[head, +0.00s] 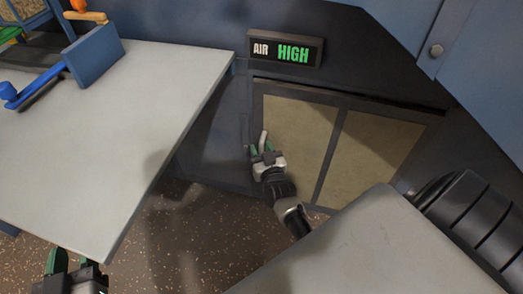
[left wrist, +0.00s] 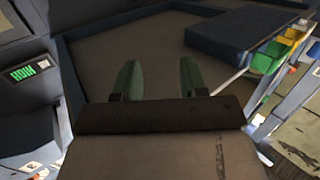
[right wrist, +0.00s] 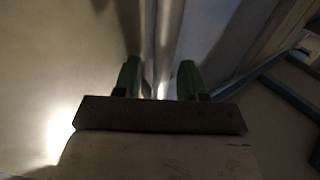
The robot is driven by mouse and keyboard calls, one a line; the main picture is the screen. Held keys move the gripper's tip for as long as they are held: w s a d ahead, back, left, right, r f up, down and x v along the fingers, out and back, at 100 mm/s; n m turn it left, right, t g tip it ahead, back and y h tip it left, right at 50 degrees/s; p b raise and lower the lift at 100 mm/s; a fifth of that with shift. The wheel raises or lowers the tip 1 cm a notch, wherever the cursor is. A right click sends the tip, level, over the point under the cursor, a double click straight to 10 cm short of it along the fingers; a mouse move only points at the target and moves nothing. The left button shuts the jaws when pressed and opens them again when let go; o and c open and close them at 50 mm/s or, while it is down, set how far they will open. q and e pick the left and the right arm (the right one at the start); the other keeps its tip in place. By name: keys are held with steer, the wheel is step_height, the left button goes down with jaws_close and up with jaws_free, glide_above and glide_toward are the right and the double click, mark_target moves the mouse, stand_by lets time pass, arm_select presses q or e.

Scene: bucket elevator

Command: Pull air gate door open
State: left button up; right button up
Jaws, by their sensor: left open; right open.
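The air gate, with two tan panels in dark frames, sits low on the blue wall; its left panel (head: 295,135) and right panel (head: 368,158) look closed. A pale upright handle (head: 263,140) is at the left panel's left edge. My right gripper (head: 261,152) is open at this handle. In the right wrist view a pale upright bar (right wrist: 163,45) runs between its open green fingers (right wrist: 160,82); I cannot tell if they touch it. My left gripper (head: 70,262) is open and empty near the table's front edge, and its parted fingers show in the left wrist view (left wrist: 158,80).
A sign reading AIR HIGH (head: 285,49) is above the gate. Speckled floor (head: 205,235) lies open between table and gate.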

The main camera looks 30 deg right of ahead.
steer(key=shift+c, duration=0.4)
jaws_close()
